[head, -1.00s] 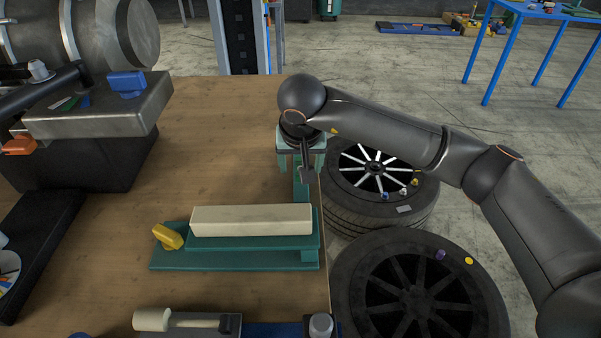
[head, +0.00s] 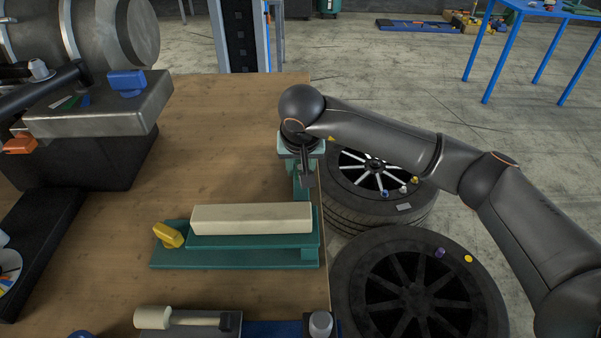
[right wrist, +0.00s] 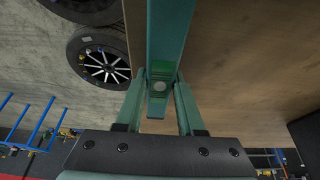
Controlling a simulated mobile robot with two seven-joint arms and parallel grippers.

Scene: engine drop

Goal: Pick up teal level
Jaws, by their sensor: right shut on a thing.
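The teal level (head: 301,187) is a long narrow bar near the table's right edge. My right gripper (head: 301,158) reaches down over its far part from above. In the right wrist view the level (right wrist: 168,35) runs between the two teal fingers of the right gripper (right wrist: 160,88), with a green patch and pale round spot on it. The right gripper is shut on the level. The head view hides the fingertips, and I cannot tell whether the level is clear of the table. My left gripper is not in view.
A teal stepped base (head: 170,260) carrying a cream block (head: 250,218) and a yellow knob (head: 168,235) lies just nearer on the table (head: 215,130). Tyres (head: 345,290) stand off the right edge. An engine on a grey plate (head: 100,112) is left. The table's middle is clear.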

